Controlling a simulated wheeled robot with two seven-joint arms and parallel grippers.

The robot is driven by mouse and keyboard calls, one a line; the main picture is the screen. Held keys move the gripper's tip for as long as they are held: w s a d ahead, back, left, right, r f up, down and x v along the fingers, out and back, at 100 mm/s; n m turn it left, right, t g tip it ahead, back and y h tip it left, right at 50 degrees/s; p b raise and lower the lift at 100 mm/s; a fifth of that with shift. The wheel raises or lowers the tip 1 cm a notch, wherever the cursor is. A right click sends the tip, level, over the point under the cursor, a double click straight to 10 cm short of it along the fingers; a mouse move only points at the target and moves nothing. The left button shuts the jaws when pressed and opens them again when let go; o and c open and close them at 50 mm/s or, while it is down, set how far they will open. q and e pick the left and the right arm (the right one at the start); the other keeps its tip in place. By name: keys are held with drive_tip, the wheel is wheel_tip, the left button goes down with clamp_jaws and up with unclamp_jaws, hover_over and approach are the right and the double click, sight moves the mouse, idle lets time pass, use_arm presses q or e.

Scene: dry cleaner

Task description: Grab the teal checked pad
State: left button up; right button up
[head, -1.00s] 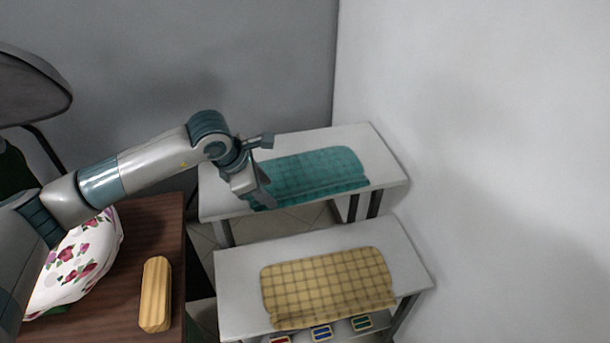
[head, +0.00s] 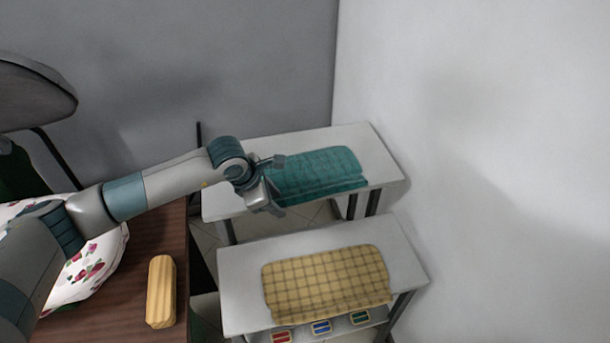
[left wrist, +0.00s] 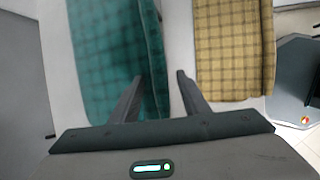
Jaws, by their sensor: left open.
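The teal checked pad (head: 318,174) lies on the rear white table (head: 376,158), its left end partly hidden by my left gripper (head: 275,184) in the head view. It also shows in the left wrist view (left wrist: 108,50), at the left. My left gripper is open and empty there (left wrist: 160,78). Its left finger overlaps the pad's lower part in the picture, and its right finger shows over the pale gap beside the pad. I cannot tell whether it touches the pad. My right gripper is not in view.
A yellow checked pad (head: 326,280) lies on the front white table (head: 235,278), with small coloured items below it. A brown table (head: 140,235) at left holds a wooden block (head: 161,291) and a floral-covered board (head: 95,262). A wall stands close on the right.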

use_arm(q)
drive_tip(key=shift+f, duration=0.1)
idle(0.3)
clamp_jaws()
